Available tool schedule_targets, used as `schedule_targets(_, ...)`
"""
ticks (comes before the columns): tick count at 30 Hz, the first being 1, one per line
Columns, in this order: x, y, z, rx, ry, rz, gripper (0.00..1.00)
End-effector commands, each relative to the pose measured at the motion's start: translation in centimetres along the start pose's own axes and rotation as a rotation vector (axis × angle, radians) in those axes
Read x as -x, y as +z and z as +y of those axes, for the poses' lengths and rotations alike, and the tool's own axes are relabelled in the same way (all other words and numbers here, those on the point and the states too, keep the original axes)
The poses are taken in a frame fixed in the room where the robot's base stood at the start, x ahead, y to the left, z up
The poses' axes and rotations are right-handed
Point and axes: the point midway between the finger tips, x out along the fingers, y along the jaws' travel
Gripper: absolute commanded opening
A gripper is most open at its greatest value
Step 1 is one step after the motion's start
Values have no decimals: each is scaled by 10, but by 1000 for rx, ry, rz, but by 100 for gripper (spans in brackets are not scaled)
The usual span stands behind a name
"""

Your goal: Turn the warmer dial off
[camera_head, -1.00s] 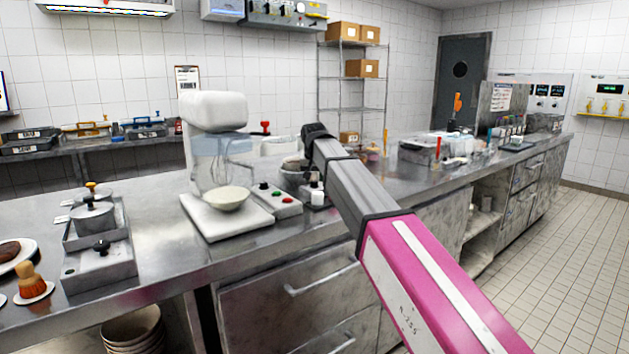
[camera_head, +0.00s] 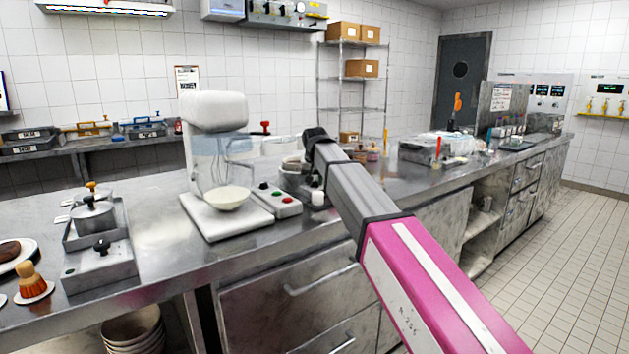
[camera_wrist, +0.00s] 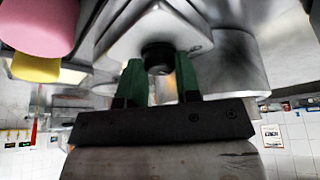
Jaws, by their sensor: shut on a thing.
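In the wrist view a black round dial (camera_wrist: 158,50) sits on the face of a grey metal housing (camera_wrist: 165,22). My gripper (camera_wrist: 159,68) has its two green fingers on either side of the dial and is shut on it. The dial's pointer mark cannot be made out, so its setting is unclear. In the head view my arm reaches over the counter beside the mixer, and my gripper and the held dial are hidden or too small to tell.
A metal unit with a black knob (camera_head: 101,268) is farther left. In the wrist view a pink rounded thing (camera_wrist: 38,25) and a metal cylinder (camera_wrist: 238,65) flank the dial.

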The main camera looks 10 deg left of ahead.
Motion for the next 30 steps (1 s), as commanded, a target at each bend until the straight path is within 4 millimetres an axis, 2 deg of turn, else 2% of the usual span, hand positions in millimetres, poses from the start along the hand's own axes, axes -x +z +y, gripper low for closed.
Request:
schedule_targets(8, 0, 0, 2, 150, -63, -1, 7)
schedule_targets(30, 0, -3, 4, 758, -315, 0, 7)
